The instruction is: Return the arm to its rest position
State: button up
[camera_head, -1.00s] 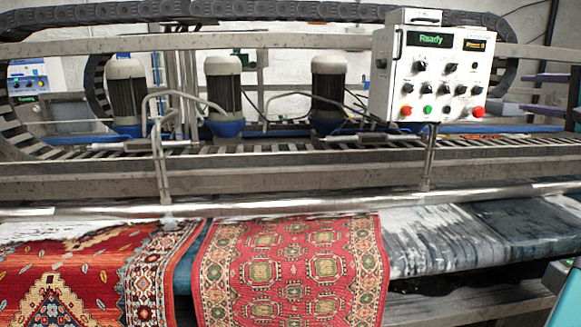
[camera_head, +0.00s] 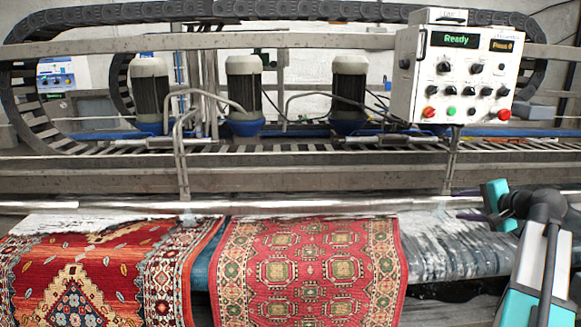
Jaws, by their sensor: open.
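My arm (camera_head: 540,260) stands at the right edge, with white, black and teal links. It is folded at a black joint, with a teal part to the left of that joint. My gripper (camera_head: 470,205) shows only as slim dark and purple pieces left of the teal part, in front of the machine's right end.
The rug scrubber has a long metal roller bar (camera_head: 320,208) across the view. Two red patterned rugs (camera_head: 310,265) (camera_head: 85,275) hang below it. The white control box (camera_head: 455,78) reads "Ready" and stands above and behind my arm. The space in front of the rugs shows no obstacle.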

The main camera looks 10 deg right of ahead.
jog(key=w+a+f+n+g+y, duration=0.1)
jog(key=a+f+g, duration=0.1)
jog(key=a+f, duration=0.75)
jog(key=a+f+n+g+y, duration=0.15)
jog(key=a+f, duration=0.25)
jog(key=f, duration=1)
jog(key=w+a+f+n+g, duration=0.1)
jog(key=a+f+n+g, duration=0.15)
jog(key=a+f, duration=0.7)
jog(key=s+a+f+n+g, duration=0.1)
jog(key=s+a+f+g, duration=0.15)
jog(key=f, duration=0.35)
jog(key=s+a+f+g, duration=0.1)
jog(key=s+a+f, duration=0.2)
jog(key=f, duration=0.4)
jog(key=s+a+f+n+g, duration=0.4)
jog(key=s+a+f+g, duration=0.1)
jog(key=s+a+f, duration=0.9)
jog(key=s+a+f+n+g+h, duration=0.1)
jog(key=s+f, duration=0.3)
jog(key=s, duration=0.6)
jog(key=s+a+f+n+g+h, duration=0.2)
jog(key=s+f+n+g+h, duration=0.1)
jog(key=s, duration=0.7)
notch_tip(320, 180, down, 2)
jog(key=shift+f+n, duration=0.2)
jog(key=shift+n, duration=0.6)
